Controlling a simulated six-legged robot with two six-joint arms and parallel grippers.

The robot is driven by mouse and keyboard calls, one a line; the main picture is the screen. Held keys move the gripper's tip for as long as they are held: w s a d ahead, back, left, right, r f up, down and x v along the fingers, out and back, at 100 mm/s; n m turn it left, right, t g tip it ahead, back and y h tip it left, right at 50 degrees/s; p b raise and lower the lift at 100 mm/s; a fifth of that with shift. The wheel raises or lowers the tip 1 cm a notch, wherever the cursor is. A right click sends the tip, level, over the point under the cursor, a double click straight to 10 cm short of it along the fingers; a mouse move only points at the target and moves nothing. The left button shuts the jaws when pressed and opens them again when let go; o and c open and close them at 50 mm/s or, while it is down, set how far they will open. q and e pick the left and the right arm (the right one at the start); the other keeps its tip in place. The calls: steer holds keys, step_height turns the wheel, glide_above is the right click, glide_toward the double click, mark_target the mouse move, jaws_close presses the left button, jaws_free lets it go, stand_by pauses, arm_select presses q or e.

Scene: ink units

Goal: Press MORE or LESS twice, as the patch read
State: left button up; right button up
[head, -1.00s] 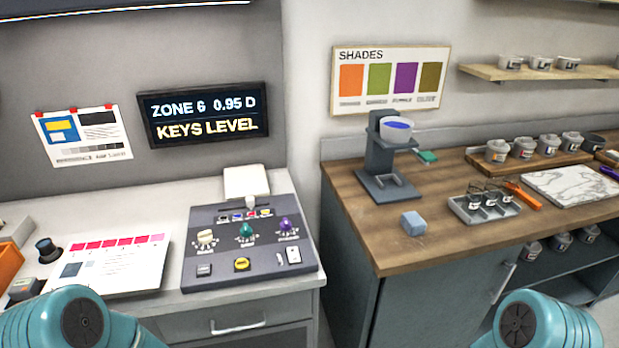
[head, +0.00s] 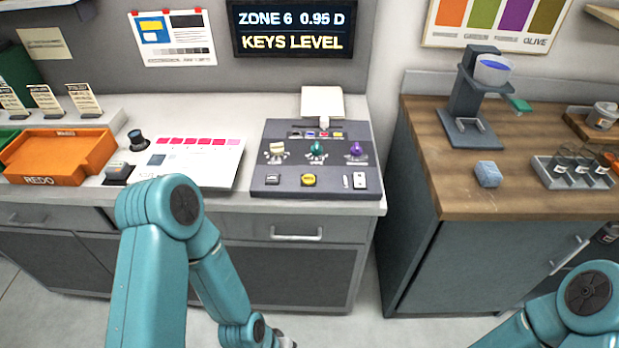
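The control console (head: 311,160) sits on the grey counter, with cream, green and purple knobs across its middle. The wall display (head: 291,28) reads "ZONE 6 0.95 D" and "KEYS LEVEL". A printed sheet (head: 190,162) with a row of pink to red patches lies left of the console.
An orange REDO tray (head: 60,156), a small grey device (head: 118,171) and a dark round knob (head: 136,138) stand left of the sheet. A wooden counter (head: 455,195) at right holds a blue cube (head: 487,174) and a mixer stand (head: 470,100). A floor gap separates the counters.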

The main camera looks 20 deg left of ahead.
arm_select(q)
jaws_close()
stand_by(1.4)
